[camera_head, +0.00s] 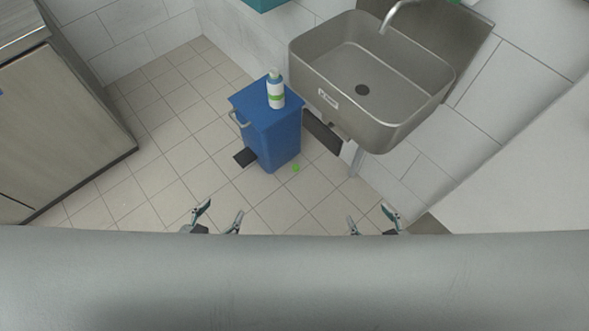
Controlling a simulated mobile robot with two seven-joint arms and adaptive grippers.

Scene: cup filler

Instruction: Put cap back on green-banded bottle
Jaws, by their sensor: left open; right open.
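A white bottle with a green band (276,96) and a bluish upper part stands upright on the lid of a blue pedal bin. A small green object, likely the cap (295,168), lies on the tiled floor just in front of the bin, to its right. My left gripper (218,220) is open and empty at the lower middle left, well short of the bin. My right gripper (370,222) is open and empty at the lower middle right, apart from everything. My own grey body hides the bottom of the view.
The blue bin (272,135) stands on the floor (180,140) beside a wall-mounted steel sink (400,115). A wooden cabinet (65,130) stands at the left. A white surface (520,160) fills the right.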

